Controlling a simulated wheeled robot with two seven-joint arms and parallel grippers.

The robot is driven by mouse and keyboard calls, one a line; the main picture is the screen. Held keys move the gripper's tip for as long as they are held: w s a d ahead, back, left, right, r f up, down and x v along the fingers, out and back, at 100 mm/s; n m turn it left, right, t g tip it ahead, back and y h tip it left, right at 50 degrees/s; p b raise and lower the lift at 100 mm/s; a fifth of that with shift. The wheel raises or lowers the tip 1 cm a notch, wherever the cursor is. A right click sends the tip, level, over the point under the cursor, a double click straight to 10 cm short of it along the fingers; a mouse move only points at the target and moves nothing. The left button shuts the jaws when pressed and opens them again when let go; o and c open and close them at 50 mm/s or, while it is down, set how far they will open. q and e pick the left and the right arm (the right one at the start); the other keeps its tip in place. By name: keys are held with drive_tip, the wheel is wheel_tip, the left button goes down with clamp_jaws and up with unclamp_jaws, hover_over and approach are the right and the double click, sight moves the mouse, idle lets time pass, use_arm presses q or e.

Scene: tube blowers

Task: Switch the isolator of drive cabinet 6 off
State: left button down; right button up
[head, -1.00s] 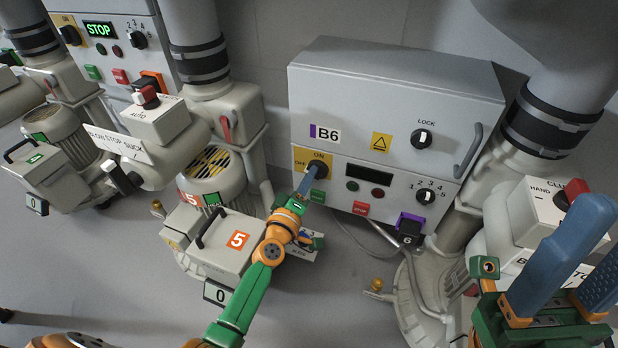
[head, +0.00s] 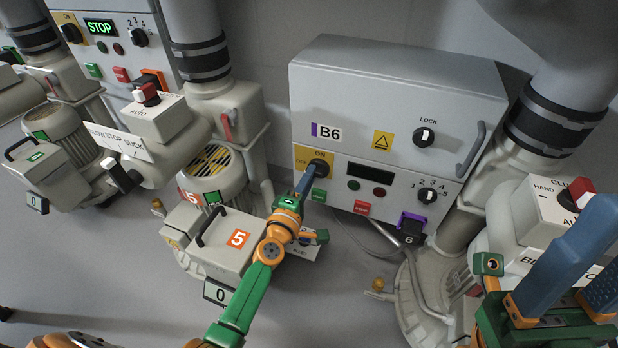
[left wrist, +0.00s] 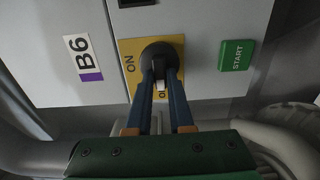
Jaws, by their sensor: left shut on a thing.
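Drive cabinet 6 (head: 400,90) is the grey box marked B6, right of centre in the head view. Its isolator is a black rotary knob (head: 319,169) on a yellow ON/OFF plate (head: 302,153); the knob also shows in the left wrist view (left wrist: 158,52). My left gripper (head: 306,180) is shut on the knob, with its blue fingers on either side of it. In the left wrist view the knob's white mark points down, toward a label largely hidden by the fingers; ON stands to the left. My right gripper (head: 590,262) is open and empty at the lower right.
Beside the plate are a green START button (head: 319,195), a red button (head: 362,207) and a dark display (head: 370,172). A LOCK knob (head: 424,137) and a numbered selector (head: 427,195) sit further right. Blower 5 (head: 215,240) stands close under my left arm.

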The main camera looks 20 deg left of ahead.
idle(0.3)
use_arm(q)
drive_tip(key=c, duration=0.8)
unclamp_jaws()
